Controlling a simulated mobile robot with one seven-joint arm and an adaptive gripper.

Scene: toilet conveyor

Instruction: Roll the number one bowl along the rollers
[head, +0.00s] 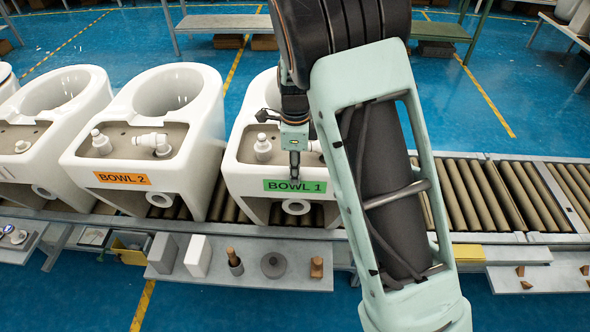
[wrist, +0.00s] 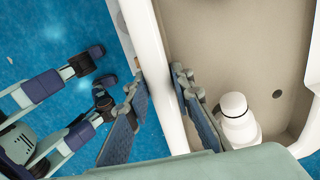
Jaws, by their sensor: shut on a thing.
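Bowl 1 (head: 240,182), a white toilet bowl with a green "BOWL 1" label (head: 295,186), stands upright on the rollers (head: 490,195). My arm hides much of its right side. My gripper (head: 294,165) points down at its near rim, just above the label. In the wrist view my gripper (wrist: 157,80) has one padded finger on each side of the bowl's white wall (wrist: 150,50) and is shut on it. A white fitting (wrist: 236,122) stands on the beige recessed deck beside the inner finger.
Bowl 2 (head: 205,150), with an orange label, stands close on the left, with another bowl (head: 60,140) beyond it. Bare rollers extend to the right of my arm. A grey shelf (head: 305,283) with small tools and blocks runs along the front.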

